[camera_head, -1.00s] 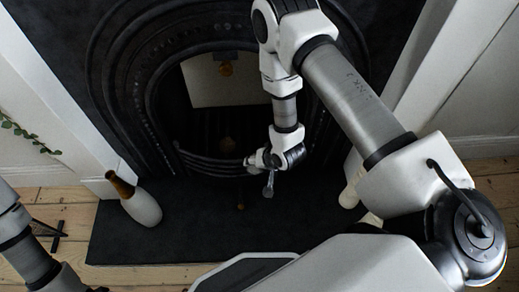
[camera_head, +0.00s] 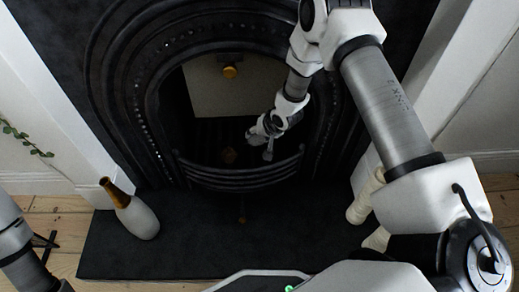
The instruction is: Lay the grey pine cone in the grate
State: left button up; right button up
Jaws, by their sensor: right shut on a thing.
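My right gripper (camera_head: 262,138) is inside the fireplace opening, above and behind the front bars of the black grate (camera_head: 240,180). It is shut on a small grey thing (camera_head: 268,153), which fits the grey pine cone but is too small and dark to make out clearly. The grey thing hangs below the gripper, apart from the bars as far as I can see. A brown cone-like thing (camera_head: 229,155) lies in the dark inside of the grate. Only part of my left arm shows at the lower left; its gripper is out of view.
A grey-white vase with a brown neck (camera_head: 138,216) stands on the dark hearth slab (camera_head: 190,250) at the left. Cream rolled or turned things (camera_head: 363,203) stand at the right. A pale panel with an orange knob (camera_head: 230,72) closes the upper opening.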

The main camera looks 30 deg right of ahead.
jog(key=shift+w+d+f+b, duration=0.5)
jog(key=shift+w+f+b, duration=0.2)
jog(key=shift+w, duration=0.15)
notch_tip(320, 180, down, 11)
jog(key=b, duration=0.6)
jog(key=shift+f+b, duration=0.3)
jog(key=shift+b, duration=0.1)
jog(key=o, duration=1)
jog(key=shift+c, duration=0.2)
